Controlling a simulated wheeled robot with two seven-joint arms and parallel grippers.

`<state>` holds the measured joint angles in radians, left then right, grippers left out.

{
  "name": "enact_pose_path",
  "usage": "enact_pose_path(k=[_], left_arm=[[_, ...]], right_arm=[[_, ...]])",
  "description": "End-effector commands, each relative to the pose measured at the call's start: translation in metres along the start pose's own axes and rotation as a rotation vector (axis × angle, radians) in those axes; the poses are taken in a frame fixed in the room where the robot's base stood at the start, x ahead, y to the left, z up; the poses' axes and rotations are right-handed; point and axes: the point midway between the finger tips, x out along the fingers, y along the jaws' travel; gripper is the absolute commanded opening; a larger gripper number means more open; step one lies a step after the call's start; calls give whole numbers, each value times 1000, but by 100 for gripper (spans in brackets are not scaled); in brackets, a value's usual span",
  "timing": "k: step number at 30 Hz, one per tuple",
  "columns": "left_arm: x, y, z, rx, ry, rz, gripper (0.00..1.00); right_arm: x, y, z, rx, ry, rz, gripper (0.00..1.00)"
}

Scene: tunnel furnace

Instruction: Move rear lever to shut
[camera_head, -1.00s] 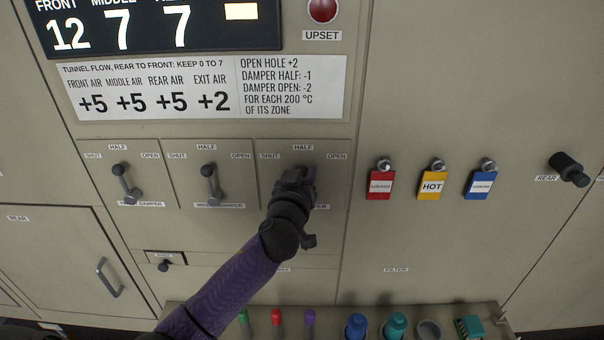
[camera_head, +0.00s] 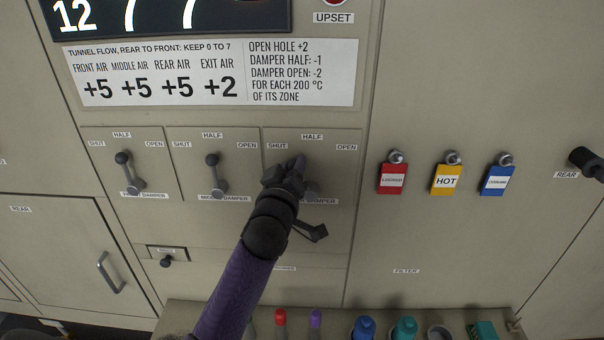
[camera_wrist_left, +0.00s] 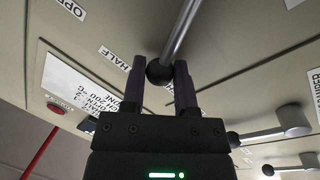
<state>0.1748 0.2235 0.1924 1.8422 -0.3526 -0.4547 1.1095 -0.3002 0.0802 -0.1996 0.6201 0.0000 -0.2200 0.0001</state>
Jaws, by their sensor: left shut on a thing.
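The rear lever sits on the rightmost of three damper panels (camera_head: 345,170), marked SHUT at left, HALF at top and OPEN at right. My left gripper (camera_head: 294,168) covers most of this lever in the head view, with its tips between the SHUT and HALF labels. In the left wrist view, the dark round knob of the rear lever (camera_wrist_left: 160,73) lies between the two fingers, which are shut on it. Its metal rod (camera_wrist_left: 181,30) runs up from the knob. My right gripper is not in view.
The middle lever (camera_head: 215,176) and front lever (camera_head: 129,173) stand to the left, knobs up near HALF. Red (camera_head: 392,180), yellow (camera_head: 447,180) and blue (camera_head: 497,181) tags hang to the right. A shelf (camera_head: 240,310) with several coloured items is below.

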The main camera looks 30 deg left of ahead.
Motion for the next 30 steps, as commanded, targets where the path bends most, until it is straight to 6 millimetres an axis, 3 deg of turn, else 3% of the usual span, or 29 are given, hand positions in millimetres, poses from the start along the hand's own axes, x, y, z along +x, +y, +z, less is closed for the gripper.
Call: enact_pose_path(k=[15,30], left_arm=[[-5,-25,1,-306,57,9,0],[-6,-29,2,-362,68,10,0]], right_arm=[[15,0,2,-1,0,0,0],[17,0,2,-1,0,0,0]])
